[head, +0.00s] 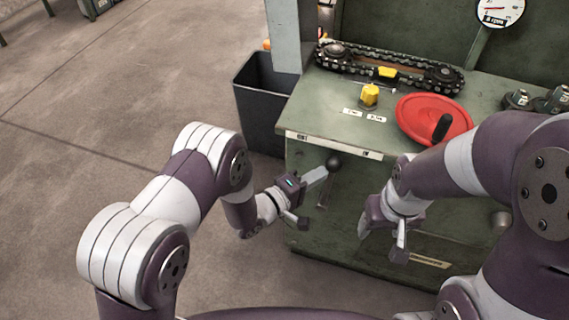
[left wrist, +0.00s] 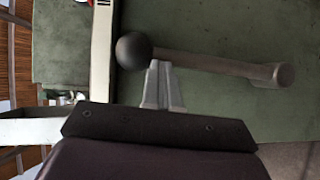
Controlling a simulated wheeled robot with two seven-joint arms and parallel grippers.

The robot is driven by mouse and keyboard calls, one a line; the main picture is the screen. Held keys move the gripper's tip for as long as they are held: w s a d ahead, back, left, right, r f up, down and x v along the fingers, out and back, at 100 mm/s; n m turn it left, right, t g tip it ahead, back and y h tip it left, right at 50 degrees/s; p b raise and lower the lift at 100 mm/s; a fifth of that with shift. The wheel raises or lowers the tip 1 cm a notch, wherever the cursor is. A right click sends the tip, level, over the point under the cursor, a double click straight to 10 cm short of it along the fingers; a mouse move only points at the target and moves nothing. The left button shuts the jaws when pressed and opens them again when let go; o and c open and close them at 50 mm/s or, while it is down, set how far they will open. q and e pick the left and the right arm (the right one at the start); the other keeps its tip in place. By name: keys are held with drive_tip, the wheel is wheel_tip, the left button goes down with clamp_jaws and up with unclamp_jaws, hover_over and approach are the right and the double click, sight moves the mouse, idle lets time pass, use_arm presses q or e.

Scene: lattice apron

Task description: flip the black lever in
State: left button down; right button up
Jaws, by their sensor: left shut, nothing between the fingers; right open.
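The black lever is a black ball knob (head: 334,161) on a grey shaft, standing up in front of the green bench's front panel. In the left wrist view the knob (left wrist: 133,50) and the shaft (left wrist: 215,66) lie across the picture, and the shaft ends in a round pivot (left wrist: 280,75). My left gripper (head: 322,173) is shut and empty. Its fingertips (left wrist: 157,68) are right beside the knob where it meets the shaft; I cannot tell whether they touch. My right gripper (head: 364,226) is open and empty, right of the lever in front of the panel.
The bench top (head: 320,95) overhangs just above the knob. On it are a red wheel (head: 420,112) with a black handle, a yellow knob (head: 369,95) and a chain (head: 390,65). A dark bin (head: 262,95) stands left of the bench. The floor at left is clear.

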use_arm(q)
drive_tip(key=s+d+m+g+y+p, duration=0.1)
drive_tip(key=s+d+m+y+p, duration=0.1)
drive_tip(key=d, duration=0.4)
drive_tip(key=shift+d+f+m+p, duration=0.2)
drive_tip(key=shift+m+p, duration=0.2)
drive_tip(key=shift+m, duration=0.2)
drive_tip(key=shift+s, duration=0.1)
